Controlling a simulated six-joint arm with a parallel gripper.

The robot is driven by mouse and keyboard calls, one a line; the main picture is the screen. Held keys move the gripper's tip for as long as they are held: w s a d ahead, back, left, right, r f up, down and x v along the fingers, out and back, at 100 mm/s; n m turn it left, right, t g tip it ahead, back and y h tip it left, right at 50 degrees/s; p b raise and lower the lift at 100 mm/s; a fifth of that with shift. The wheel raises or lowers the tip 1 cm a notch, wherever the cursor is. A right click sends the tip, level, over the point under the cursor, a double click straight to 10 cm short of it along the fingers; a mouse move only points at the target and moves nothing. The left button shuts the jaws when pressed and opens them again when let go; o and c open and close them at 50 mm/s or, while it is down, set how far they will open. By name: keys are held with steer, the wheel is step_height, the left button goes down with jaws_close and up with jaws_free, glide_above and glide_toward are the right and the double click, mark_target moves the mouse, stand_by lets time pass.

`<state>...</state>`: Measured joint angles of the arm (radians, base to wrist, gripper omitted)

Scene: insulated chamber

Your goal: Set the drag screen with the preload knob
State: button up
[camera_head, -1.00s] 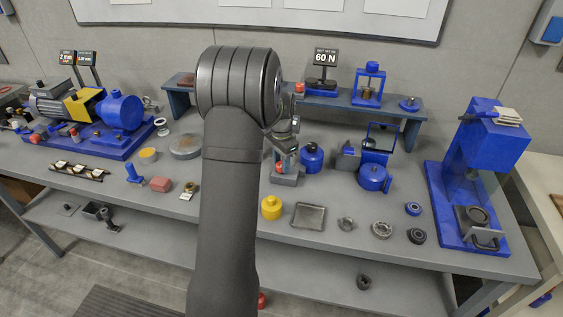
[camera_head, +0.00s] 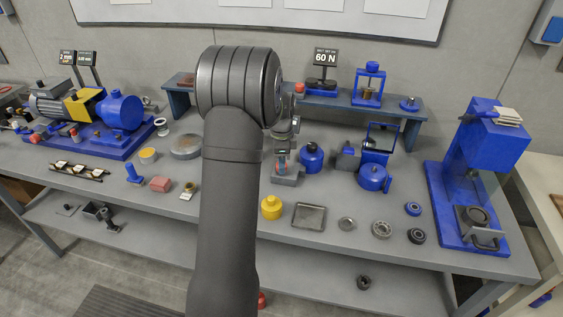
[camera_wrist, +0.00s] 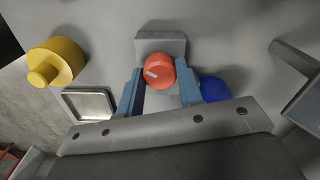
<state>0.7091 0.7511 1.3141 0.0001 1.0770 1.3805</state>
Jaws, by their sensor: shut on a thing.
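A red knob (camera_wrist: 160,72) with a pale pointer mark sits on a grey block (camera_wrist: 160,43) in the wrist view. My gripper (camera_wrist: 168,92) is shut on the red knob, with one blue-grey finger on each side of it. In the head view my gripper (camera_head: 284,158) points down at the bench, and my arm and fingers mostly hide the knob. The grey base (camera_head: 286,180) of its fixture shows below. A dark screen reading 60 N (camera_head: 325,57) stands on the raised shelf. Two small screens (camera_head: 77,58) stand at the back left; their readings are too small to tell.
A blue bottle-shaped part (camera_head: 312,157) stands close right of my gripper. A yellow part (camera_head: 271,207) and a shallow metal tray (camera_head: 309,216) lie in front. A blue press (camera_head: 480,175) stands at the right and a motor rig (camera_head: 90,108) at the left.

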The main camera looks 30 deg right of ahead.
steer(key=shift+r, duration=0.1)
steer(key=o, duration=1)
steer(key=shift+c, duration=0.2)
step_height(320, 180, up, 17)
steer(key=shift+r, duration=0.2)
step_height(320, 180, down, 18)
steer(key=shift+r, duration=0.2)
stand_by(0.5)
